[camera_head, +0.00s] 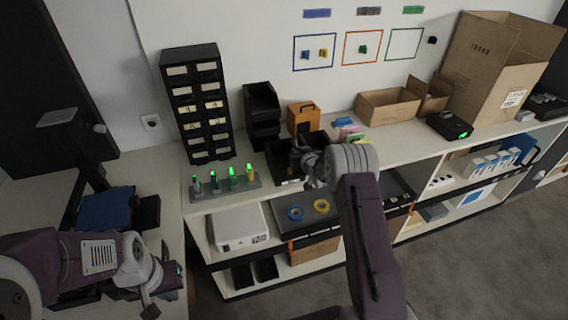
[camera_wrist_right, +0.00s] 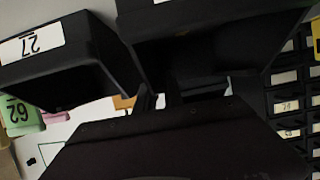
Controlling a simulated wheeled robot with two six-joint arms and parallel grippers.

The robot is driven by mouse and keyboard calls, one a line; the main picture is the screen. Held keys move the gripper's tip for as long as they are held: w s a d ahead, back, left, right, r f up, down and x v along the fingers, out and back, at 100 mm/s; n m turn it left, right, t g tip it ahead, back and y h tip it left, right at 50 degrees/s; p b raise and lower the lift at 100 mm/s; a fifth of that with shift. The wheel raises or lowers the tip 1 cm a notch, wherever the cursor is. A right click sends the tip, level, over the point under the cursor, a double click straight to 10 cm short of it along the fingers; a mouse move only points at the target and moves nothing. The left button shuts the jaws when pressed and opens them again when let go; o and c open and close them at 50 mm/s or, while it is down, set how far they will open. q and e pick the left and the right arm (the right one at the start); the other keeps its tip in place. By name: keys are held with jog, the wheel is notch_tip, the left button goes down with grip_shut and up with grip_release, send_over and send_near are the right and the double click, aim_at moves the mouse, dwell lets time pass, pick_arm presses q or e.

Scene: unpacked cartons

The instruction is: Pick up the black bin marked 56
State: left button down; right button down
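No number 56 is readable in either view. An open black bin (camera_head: 283,160) sits on the counter, partly hidden by my right arm. My right gripper (camera_head: 308,172) is at this bin's right part; its fingers are largely hidden. In the right wrist view, a black bin (camera_wrist_right: 215,40) is close ahead of the dark fingers (camera_wrist_right: 160,97), its white label cut off by the top edge. Another black bin (camera_wrist_right: 75,60) there reads 27 upside down. I cannot tell whether the right fingers grip anything. My left gripper (camera_head: 163,287) is low at the left, away from the bins.
Stacked black bins (camera_head: 262,112) and a drawer cabinet (camera_head: 197,105) stand behind left. A rack with green-lit items (camera_head: 228,184) is at the counter's front left. An orange box (camera_head: 303,118) and open cartons (camera_head: 388,106) stand behind. Shelves (camera_head: 440,205) lie below the counter.

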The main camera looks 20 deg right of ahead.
jog(key=shift+r, duration=0.15)
